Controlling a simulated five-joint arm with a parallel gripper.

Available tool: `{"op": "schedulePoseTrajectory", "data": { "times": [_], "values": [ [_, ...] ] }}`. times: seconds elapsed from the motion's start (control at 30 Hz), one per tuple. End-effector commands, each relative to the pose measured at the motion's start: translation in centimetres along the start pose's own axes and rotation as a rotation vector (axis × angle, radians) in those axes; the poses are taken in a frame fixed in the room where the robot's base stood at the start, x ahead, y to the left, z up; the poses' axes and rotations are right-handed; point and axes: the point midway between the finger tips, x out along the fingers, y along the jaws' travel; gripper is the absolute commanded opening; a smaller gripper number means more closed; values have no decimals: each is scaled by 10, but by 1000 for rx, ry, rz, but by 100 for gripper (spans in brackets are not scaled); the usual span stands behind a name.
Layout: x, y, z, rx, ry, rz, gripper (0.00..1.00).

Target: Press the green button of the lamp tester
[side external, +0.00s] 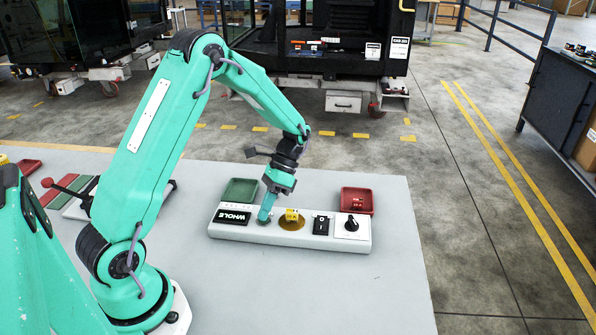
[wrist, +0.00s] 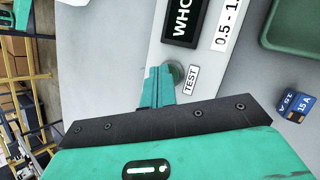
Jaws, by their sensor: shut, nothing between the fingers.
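The lamp tester (side external: 220,232) is a long pale grey box on the table, with a dark display (side external: 234,217) reading "WHOLE". Its round green button (wrist: 177,72) shows in the wrist view beside a TEST label (wrist: 190,80), partly hidden by my fingers. My gripper (side external: 265,214) points down at the button end of the tester, right of the display. In the wrist view my gripper (wrist: 158,84) is shut and empty, its tips at the button's edge. I cannot tell whether they touch it.
On the tester stand a yellow block (side external: 292,214) on a brass disc, a black rocker switch (side external: 321,225) and a rotary knob (side external: 351,224). Behind are a green tray (side external: 241,190) and a red tray (side external: 371,198). A blue fuse (wrist: 295,104) marked 15 A lies near the green tray.

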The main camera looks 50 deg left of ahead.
Motion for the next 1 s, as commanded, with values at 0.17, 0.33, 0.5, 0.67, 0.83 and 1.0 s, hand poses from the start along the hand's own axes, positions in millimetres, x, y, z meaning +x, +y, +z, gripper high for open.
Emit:
{"op": "schedulePoseTrajectory", "data": {
  "times": [0.17, 0.33, 0.5, 0.67, 0.83, 1.0],
  "values": [
    [0, 0, 0, 0, 0, 0, 0],
    [-1, 1, 1, 0, 0, 0, 0],
    [-6, 3, 3, 0, 0, 0, 0],
    [-11, 5, 6, 0, 1, -1, 0],
    [-14, 7, 8, 0, 0, 0, 0],
    [-15, 7, 9, 0, 0, 0, 0]
  ]
}}
